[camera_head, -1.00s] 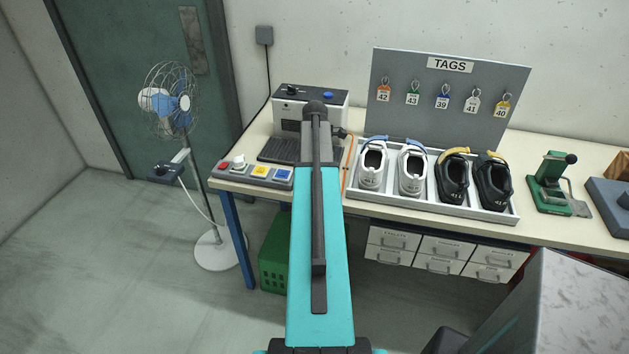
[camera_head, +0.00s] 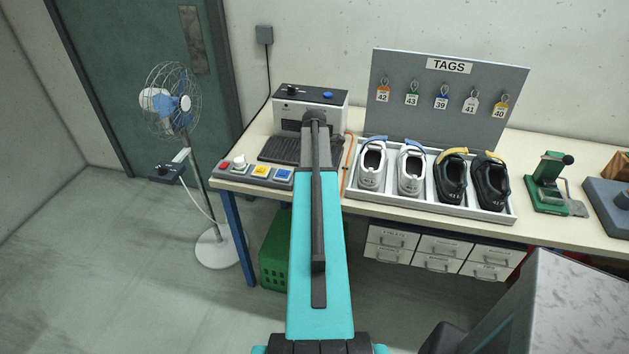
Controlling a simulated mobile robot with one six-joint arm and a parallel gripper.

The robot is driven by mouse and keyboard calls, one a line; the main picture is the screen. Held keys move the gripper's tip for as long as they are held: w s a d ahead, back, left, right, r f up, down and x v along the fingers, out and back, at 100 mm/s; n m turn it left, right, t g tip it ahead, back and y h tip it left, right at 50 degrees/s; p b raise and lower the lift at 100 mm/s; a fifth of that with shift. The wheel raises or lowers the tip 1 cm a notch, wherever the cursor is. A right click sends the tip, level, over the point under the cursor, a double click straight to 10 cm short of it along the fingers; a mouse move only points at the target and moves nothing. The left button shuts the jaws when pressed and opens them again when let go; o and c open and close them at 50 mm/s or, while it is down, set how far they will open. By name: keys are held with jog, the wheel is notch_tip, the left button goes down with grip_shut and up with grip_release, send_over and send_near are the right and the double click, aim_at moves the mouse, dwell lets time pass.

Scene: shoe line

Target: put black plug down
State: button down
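I cannot make out a black plug in the head view. My arm reaches over the left part of the workbench (camera_head: 560,232), and its dark end covers part of the white machine (camera_head: 338,98) there. My gripper is hidden behind the arm, so its fingers and anything in them do not show. An orange cable (camera_head: 347,165) runs over the bench just right of my arm, left of the shoe tray; its upper end is at the machine's right side.
A white tray (camera_head: 519,219) with several shoes stands right of my arm, before the TAGS board (camera_head: 420,75). A button panel (camera_head: 240,172) lies at the bench's left front edge. A fan (camera_head: 172,105) stands left. A green press (camera_head: 548,185) is at the right.

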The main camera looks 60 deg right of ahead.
jog(key=shift+f, duration=0.35)
jog(key=shift+f, duration=0.2)
jog(key=c, duration=1.2)
grip_release()
jog(key=shift+r, duration=0.25)
jog(key=shift+r+b, duration=2.05)
jog(key=shift+r, duration=3.95)
